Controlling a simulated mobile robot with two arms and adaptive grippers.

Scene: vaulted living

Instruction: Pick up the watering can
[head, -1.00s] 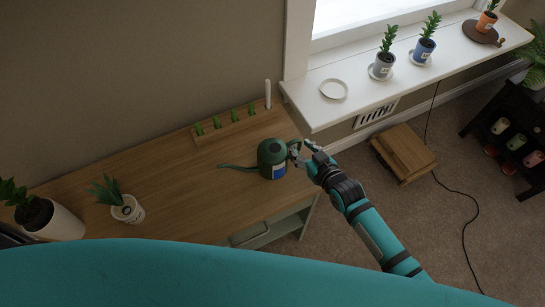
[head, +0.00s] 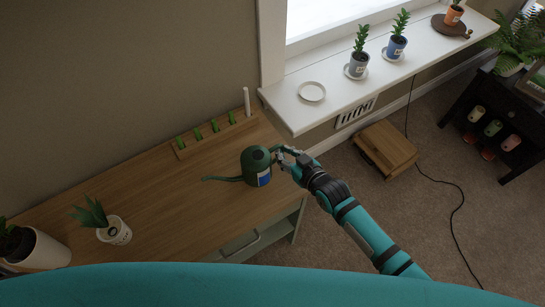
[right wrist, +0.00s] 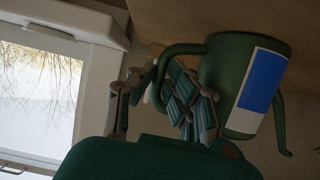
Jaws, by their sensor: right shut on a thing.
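The green watering can (head: 251,168) with a blue and white label is over the right end of the wooden desk (head: 150,195), its spout to the left. I cannot tell whether its base touches the desk top. My right gripper (head: 283,157) is at the can's right side and is shut on its curved handle. In the right wrist view the fingers (right wrist: 178,95) are around the handle (right wrist: 172,62), with the can body (right wrist: 232,75) beside them. My left gripper is not in view.
A wooden holder (head: 213,136) with small green plants lies behind the can. Two potted plants (head: 115,230) (head: 40,247) stand at the desk's left. The windowsill (head: 330,103) with a white saucer (head: 312,91) and pots is at the right. A wooden step (head: 386,147) is on the floor.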

